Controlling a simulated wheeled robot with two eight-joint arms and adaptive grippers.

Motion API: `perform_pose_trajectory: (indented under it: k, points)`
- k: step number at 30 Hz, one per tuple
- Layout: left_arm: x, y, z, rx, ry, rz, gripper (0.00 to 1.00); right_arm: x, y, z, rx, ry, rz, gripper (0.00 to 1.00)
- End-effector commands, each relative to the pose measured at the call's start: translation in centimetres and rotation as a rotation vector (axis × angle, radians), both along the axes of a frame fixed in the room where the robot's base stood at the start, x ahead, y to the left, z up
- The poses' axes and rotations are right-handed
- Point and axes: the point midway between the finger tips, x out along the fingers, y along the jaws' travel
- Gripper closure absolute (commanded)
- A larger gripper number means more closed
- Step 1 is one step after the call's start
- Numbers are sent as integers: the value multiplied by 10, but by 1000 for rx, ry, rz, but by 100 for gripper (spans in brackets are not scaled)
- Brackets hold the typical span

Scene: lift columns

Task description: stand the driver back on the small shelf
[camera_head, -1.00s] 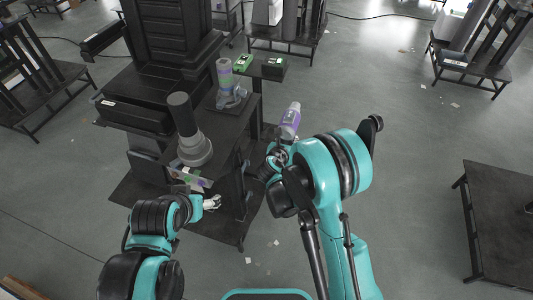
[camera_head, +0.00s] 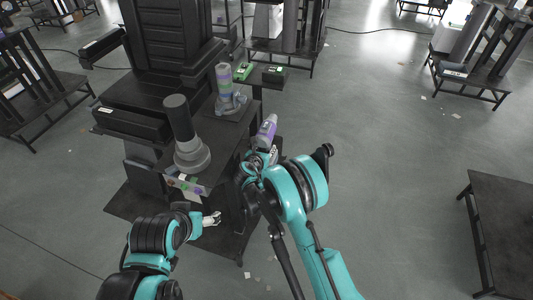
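The driver, taken to be the purple object with a pale grey end (camera_head: 266,131), stands upright but tilted at the right edge of the dark workbench (camera_head: 222,142). My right gripper (camera_head: 258,157) is at its lower end and appears shut on it; the fingers are mostly hidden by my arm. The small shelf, taken to be the small dark platform (camera_head: 248,81), is beyond the driver, at the back right of the bench. My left gripper (camera_head: 212,219) is low in front of the bench, apart from the driver; its finger opening is too small to read.
A green item (camera_head: 243,71) and a black box (camera_head: 273,74) sit on the small platform. A grey column-like part (camera_head: 181,130) and a purple-green part on a grey base (camera_head: 225,88) stand on the bench.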

Motion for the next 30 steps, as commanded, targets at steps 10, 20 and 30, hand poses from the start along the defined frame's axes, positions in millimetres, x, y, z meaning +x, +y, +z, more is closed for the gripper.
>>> perform_pose_trajectory:
  k: [10,20,30]
  points:
    - [0,0,-7,0,0,0,26,0,0,-14,-1,-2,0,100]
    - [0,0,-10,0,0,0,26,0,0,-17,0,0,0,46]
    - [0,0,-5,0,0,0,26,-3,1,-11,0,0,1,46]
